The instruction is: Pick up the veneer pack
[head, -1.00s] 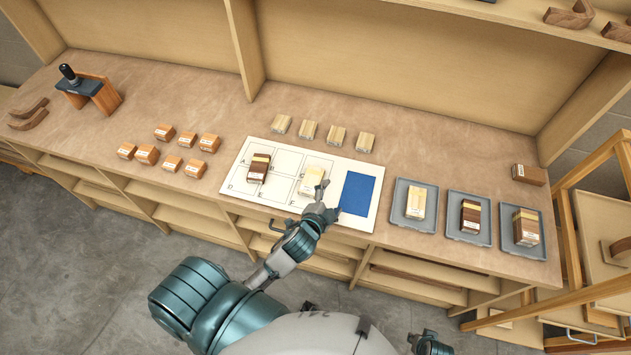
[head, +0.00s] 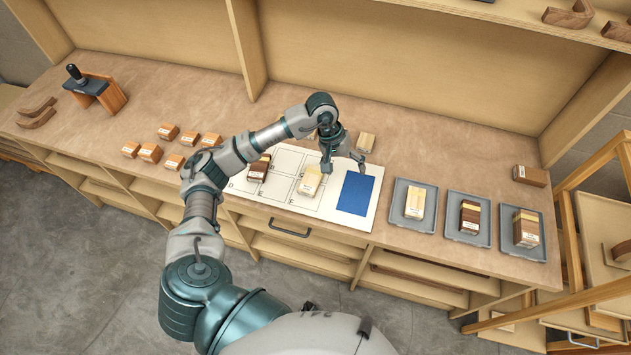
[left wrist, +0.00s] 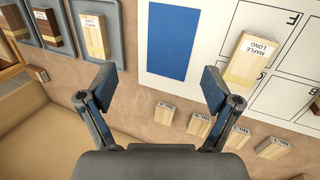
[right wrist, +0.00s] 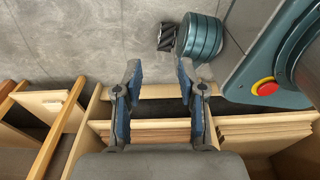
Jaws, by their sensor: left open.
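A pale veneer pack labelled maple long (head: 309,182) stands on the white lettered board (head: 285,198); it also shows in the left wrist view (left wrist: 248,62). A dark-brown pack with a pale band (head: 259,169) stands on the board to its left, partly behind my arm. Three more packs stand in grey trays: a pale one (head: 415,203), a dark one (head: 469,216) and a brown one (head: 525,229). My left gripper (head: 345,166) is open and empty above the board's back edge, near the blue rectangle (head: 357,195). My right gripper (right wrist: 157,95) is open and empty, seen only in the right wrist view.
Pale blocks (left wrist: 199,124) stand behind the board, mostly hidden by my left arm in the head view. Several orange-brown blocks (head: 150,152) lie to the left. A clamp stand (head: 95,90) is farther left. Wooden racks (head: 580,235) rise at the right.

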